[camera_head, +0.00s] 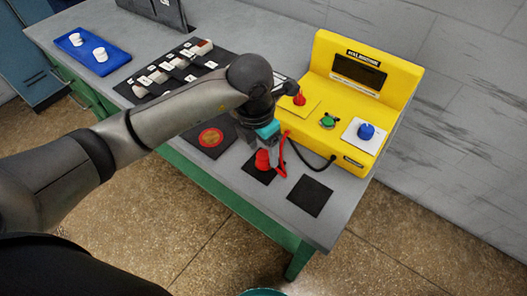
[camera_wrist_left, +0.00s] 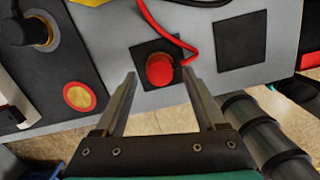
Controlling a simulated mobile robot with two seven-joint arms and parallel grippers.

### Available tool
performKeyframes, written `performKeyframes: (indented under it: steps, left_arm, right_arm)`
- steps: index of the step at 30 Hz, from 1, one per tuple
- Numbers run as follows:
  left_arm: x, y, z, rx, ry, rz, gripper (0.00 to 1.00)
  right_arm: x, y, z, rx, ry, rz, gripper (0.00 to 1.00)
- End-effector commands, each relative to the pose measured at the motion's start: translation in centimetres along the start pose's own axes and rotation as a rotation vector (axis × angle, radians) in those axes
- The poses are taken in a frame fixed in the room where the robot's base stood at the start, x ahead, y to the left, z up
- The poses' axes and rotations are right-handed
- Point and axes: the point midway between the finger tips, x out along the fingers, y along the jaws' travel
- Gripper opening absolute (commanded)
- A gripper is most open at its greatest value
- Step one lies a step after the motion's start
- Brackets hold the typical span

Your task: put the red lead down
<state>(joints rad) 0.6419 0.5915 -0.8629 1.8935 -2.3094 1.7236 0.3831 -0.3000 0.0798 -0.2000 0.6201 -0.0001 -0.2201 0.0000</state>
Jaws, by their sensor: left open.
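The red lead's plug (camera_head: 262,159) stands on a black square pad (camera_head: 251,174) near the front edge of the grey table. Its red cable runs up toward the yellow instrument (camera_head: 345,100). In the left wrist view the red plug (camera_wrist_left: 160,70) sits on the pad between and beyond my fingertips, with a visible gap on both sides. My left gripper (camera_wrist_left: 158,82) is open and empty, just above the plug. In the head view the left gripper (camera_head: 268,150) partly hides the plug. My right gripper is not in view.
An empty black pad (camera_head: 310,196) lies to the right. A dark plate with a red-and-gold disc (camera_head: 210,138) is to the left. A black cable (camera_head: 312,163) loops by the instrument. A blue tray (camera_head: 92,52) with white pieces and a black rack (camera_head: 165,72) stand further left.

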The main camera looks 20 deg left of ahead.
Motion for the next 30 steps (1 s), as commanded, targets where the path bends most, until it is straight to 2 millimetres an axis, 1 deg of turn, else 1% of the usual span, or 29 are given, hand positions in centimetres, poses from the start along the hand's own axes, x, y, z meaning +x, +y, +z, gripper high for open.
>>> performKeyframes:
  steps: [1, 6, 9, 12, 15, 18, 30]
  left_arm:
    - [-1.5, 0.1, 0.1, 0.0, -0.005, 0.003, 0.73]
    - [-5.2, 0.1, 0.1, 0.001, -0.005, 0.003, 0.73]
    - [-7.0, 0.1, 0.1, 0.001, -0.004, 0.002, 0.73]
    - [-8.4, 0.1, 0.1, -0.001, -0.003, 0.001, 0.73]
    - [-9.2, 0.1, 0.0, -0.001, -0.002, 0.001, 0.73]
    - [-9.5, 0.1, 0.0, -0.001, 0.0, 0.0, 0.73]
    - [-9.4, 0.0, 0.0, -0.002, 0.0, 0.0, 0.73]
  right_arm:
    - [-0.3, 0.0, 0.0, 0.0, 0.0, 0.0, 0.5]
    - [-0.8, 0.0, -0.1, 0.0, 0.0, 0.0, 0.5]
    - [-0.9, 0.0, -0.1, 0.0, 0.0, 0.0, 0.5]
    - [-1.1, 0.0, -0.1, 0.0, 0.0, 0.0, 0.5]
    - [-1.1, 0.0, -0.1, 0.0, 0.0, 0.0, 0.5]
    - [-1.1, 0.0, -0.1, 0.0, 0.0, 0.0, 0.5]
    - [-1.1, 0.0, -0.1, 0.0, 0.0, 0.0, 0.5]
